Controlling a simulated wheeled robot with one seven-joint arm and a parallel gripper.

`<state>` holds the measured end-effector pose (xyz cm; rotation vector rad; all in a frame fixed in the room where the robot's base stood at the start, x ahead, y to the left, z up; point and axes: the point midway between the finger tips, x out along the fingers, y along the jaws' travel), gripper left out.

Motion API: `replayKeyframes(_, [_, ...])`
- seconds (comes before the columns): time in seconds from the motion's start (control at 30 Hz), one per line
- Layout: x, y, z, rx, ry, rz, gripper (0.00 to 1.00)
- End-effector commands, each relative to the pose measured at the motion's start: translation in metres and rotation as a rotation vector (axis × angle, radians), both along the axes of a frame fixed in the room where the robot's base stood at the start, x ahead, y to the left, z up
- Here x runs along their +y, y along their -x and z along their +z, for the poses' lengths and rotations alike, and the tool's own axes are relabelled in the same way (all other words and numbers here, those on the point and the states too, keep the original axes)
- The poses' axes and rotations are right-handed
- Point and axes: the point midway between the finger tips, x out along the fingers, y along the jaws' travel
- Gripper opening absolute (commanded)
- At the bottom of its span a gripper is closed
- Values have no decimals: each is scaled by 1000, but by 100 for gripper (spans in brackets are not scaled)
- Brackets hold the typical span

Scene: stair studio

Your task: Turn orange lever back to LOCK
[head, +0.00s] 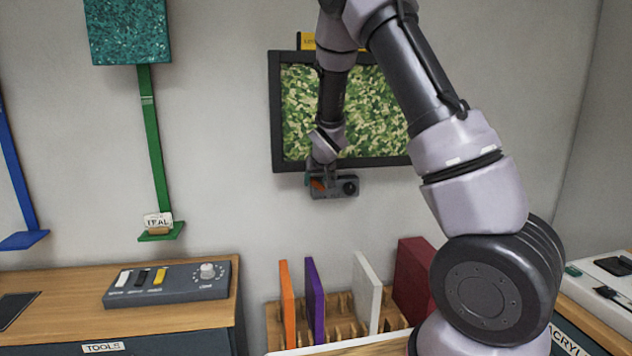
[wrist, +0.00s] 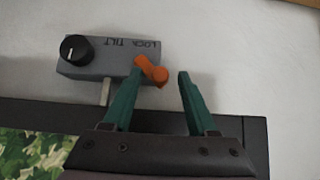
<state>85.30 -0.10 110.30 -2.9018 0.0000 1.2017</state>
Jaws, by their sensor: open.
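The orange lever (wrist: 151,71) sits on a small grey box (wrist: 90,62) with a black knob (wrist: 75,49) and the printed words LOCK and TILT. In the wrist view the lever slants, with its thick end between the tips of my open gripper (wrist: 163,82). The left finger is close to the lever; I cannot tell if it touches. A gap shows between the lever and the right finger. In the head view the grey box (head: 341,192) is under the framed camouflage picture, and the orange lever (head: 318,185) shows at its left, partly hidden by my gripper (head: 315,177).
The camouflage panel (head: 297,112) in a black frame hangs on the wall behind my arm. Below stand a rack (head: 275,325) with upright coloured panels and a wooden cabinet with a grey control box (head: 170,285).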

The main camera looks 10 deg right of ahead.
Motion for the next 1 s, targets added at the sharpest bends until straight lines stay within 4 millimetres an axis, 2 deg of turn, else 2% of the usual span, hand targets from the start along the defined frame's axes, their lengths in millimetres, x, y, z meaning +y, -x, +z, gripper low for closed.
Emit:
replayKeyframes(0.03, [0, 0, 0, 0, 0, 0, 54])
replayKeyframes(0.17, [0, 0, 0, 0, 0, 0, 5])
replayKeyframes(0.2, [0, 0, 0, 0, 0, 0, 0])
replayKeyframes(1.0, [7, 1, -6, 3, 169, -1, 0])
